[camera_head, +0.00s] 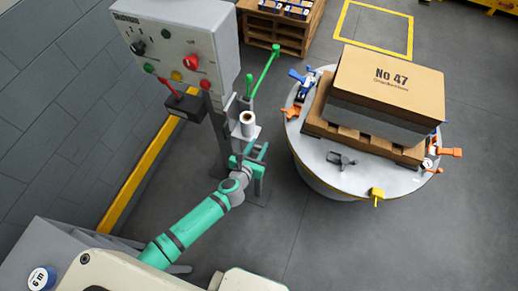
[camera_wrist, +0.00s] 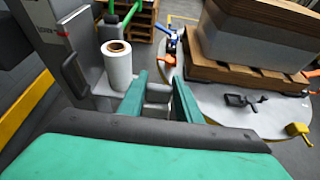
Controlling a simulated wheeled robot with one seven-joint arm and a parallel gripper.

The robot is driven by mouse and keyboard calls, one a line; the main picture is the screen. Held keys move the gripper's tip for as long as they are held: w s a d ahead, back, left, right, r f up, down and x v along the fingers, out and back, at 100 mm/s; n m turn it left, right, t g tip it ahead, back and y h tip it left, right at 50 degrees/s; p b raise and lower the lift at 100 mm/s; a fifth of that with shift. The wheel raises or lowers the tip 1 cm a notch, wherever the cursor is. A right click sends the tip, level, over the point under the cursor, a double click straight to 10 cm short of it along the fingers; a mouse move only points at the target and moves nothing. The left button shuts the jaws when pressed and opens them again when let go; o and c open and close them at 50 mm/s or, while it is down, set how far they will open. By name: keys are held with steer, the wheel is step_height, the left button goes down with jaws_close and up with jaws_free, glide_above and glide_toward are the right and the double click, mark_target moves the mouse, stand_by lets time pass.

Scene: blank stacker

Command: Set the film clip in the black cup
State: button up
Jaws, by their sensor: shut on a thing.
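My gripper (camera_head: 252,160) is low beside the machine's mast, just in front of the white film roll (camera_head: 247,123). In the wrist view, its two green fingers (camera_wrist: 158,98) are closed on a small light grey piece (camera_wrist: 157,92). I cannot tell for sure that this piece is the film clip. A black holder (camera_head: 186,106) hangs below the control box, with a red-handled thing at it. It is the only black container I make out, and I cannot see inside it. It is above and left of my gripper, apart from it.
The grey control box (camera_head: 180,42) tops the mast. A green rod (camera_head: 264,72) stands behind the film roll. On the right, a round turntable (camera_head: 312,158) bears a carton (camera_head: 390,80) on a pallet, with a dark grey clamp (camera_head: 341,160) and several coloured clamps around its edge.

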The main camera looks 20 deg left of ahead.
mark_target(256, 153)
steer(key=shift+w+a+f, duration=0.2)
steer(key=shift+w+f, duration=0.2)
steer(key=shift+f, duration=1.7)
steer(key=o, duration=1.1)
steer(key=shift+f, duration=0.1)
steer(key=shift+v, duration=6)
